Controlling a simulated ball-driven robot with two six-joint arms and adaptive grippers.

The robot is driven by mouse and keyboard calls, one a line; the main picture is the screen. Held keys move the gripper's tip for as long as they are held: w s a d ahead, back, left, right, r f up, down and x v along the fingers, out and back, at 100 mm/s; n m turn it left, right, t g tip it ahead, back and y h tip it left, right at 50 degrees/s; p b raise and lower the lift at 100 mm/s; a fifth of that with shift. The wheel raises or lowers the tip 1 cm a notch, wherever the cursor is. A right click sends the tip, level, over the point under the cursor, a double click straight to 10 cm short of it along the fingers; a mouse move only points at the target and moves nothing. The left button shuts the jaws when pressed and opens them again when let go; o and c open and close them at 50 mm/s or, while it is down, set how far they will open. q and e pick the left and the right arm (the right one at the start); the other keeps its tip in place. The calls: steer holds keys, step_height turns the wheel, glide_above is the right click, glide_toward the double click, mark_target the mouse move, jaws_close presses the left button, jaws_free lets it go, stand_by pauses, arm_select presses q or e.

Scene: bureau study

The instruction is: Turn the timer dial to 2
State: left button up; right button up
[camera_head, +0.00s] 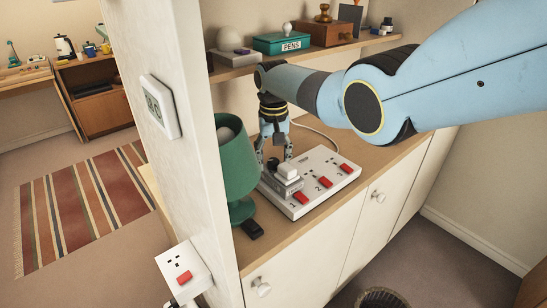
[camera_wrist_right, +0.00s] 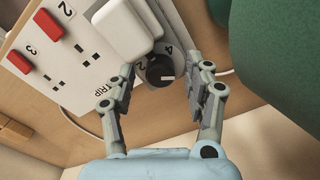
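The timer (camera_head: 284,186) is a pale grey block plugged into the near-left end of the white power strip (camera_head: 338,172), with a white plug (camera_head: 289,170) on it. Its dial (camera_wrist_right: 160,70) is a round black knob in the right wrist view. Its white mark points to the right in that picture; the printed 2 and 4 show beside the knob, other numbers are hidden. My right gripper (camera_head: 279,157) is over the timer. In the right wrist view its fingers (camera_wrist_right: 163,80) are open, one on each side of the dial, with gaps. My left gripper is out of view.
A green lamp (camera_head: 236,165) stands close left of the timer, beside a small black object (camera_head: 252,229). A shelf above holds a green pens box (camera_head: 281,43) and a wooden box (camera_head: 326,33). The power strip has red switches. The wooden counter is clear to the right.

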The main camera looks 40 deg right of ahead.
mark_target(273, 160)
steer(key=shift+r, duration=0.1)
step_height(273, 160, up, 12)
stand_by(0.5)
stand_by(0.5)
